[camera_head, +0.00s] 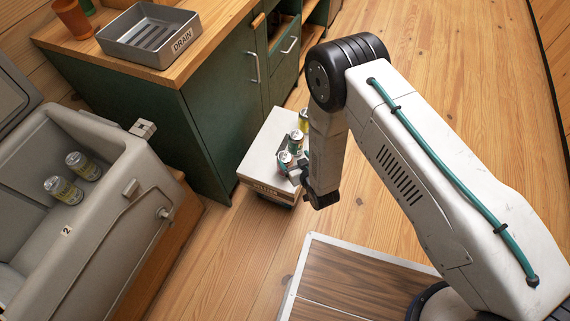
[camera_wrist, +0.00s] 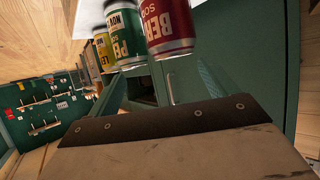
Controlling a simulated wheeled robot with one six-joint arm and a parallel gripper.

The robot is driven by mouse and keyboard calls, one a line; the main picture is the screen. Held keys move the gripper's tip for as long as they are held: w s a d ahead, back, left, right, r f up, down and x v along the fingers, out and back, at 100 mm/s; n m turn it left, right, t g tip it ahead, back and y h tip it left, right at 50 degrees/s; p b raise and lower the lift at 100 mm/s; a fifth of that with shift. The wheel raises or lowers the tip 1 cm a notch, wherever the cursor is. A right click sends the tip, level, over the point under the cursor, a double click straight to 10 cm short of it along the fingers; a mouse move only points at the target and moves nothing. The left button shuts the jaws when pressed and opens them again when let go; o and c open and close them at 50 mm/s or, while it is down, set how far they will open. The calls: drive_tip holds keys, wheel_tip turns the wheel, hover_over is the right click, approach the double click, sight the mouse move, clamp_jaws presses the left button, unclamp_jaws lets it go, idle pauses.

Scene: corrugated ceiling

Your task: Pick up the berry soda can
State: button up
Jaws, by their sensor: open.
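My gripper (camera_head: 297,176) is open and close to this can, over the front right part of the white-topped box (camera_head: 262,160). Whether the fingers are around the can or beside it I cannot tell.
A green can (camera_wrist: 118,35) and a yellow can (camera_wrist: 102,48) stand in a row beyond the berry can. Green cabinets (camera_head: 215,120) stand left of the box. A grey cooler (camera_head: 130,195) at left holds two cans (camera_head: 63,190). Wooden floor is clear to the right.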

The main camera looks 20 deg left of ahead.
sight(285, 160)
drive_tip(key=s+f, duration=0.2)
drive_tip(key=shift+s+d+f+y, duration=0.15)
drive_tip(key=shift+s+f+y, duration=0.2)
drive_tip(key=shift+f+y, duration=0.05)
drive_tip(key=shift+s+f, duration=0.15)
drive_tip(key=shift+f, duration=0.15)
drive_tip(key=x, duration=0.7)
drive_tip(key=shift+w+a+r, duration=0.2)
drive_tip(key=shift+w+a, duration=0.05)
drive_tip(key=c, duration=1.3)
